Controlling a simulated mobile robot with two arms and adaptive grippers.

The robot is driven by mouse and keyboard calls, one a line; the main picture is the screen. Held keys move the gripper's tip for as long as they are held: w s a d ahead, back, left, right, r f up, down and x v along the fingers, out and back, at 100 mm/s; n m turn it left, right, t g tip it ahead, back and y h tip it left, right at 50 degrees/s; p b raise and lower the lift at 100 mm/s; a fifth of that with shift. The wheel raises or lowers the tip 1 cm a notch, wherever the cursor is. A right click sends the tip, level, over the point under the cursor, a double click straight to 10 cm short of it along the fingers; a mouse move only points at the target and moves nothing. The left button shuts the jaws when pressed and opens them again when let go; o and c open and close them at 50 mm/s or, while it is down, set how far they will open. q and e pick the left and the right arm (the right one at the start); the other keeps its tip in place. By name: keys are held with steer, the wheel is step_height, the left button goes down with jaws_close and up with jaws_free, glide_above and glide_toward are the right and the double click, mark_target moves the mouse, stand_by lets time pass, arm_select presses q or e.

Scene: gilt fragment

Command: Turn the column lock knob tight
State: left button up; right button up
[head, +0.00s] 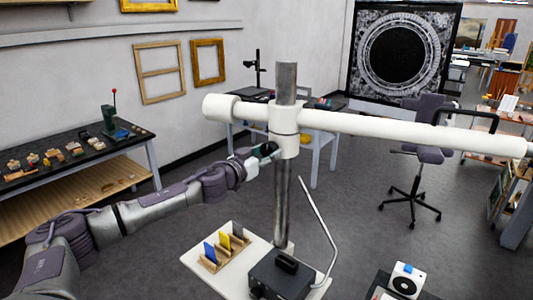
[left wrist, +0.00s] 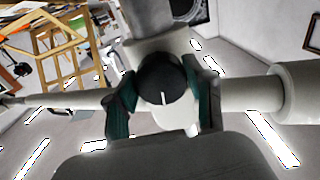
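The column lock knob (left wrist: 161,78) is round and black with a white line on its face, which points down in the left wrist view. It sits on the white clamp (head: 284,130) where a white horizontal arm crosses the metal column (head: 282,205). My left gripper (head: 264,152) reaches the clamp from the left in the head view and covers most of the knob there. In the left wrist view its green fingers (left wrist: 162,90) lie on either side of the knob and appear to press against it. My right gripper is not in view.
The white horizontal arm (head: 400,130) runs right from the clamp. A white base board (head: 230,283) below carries small coloured panels in a wooden rack and a black box (head: 281,277). A bent metal rod rises beside the column. A workbench stands at left.

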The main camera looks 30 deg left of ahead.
arm_select(q)
steer(key=c, duration=0.4)
steer(key=shift+c, duration=0.2)
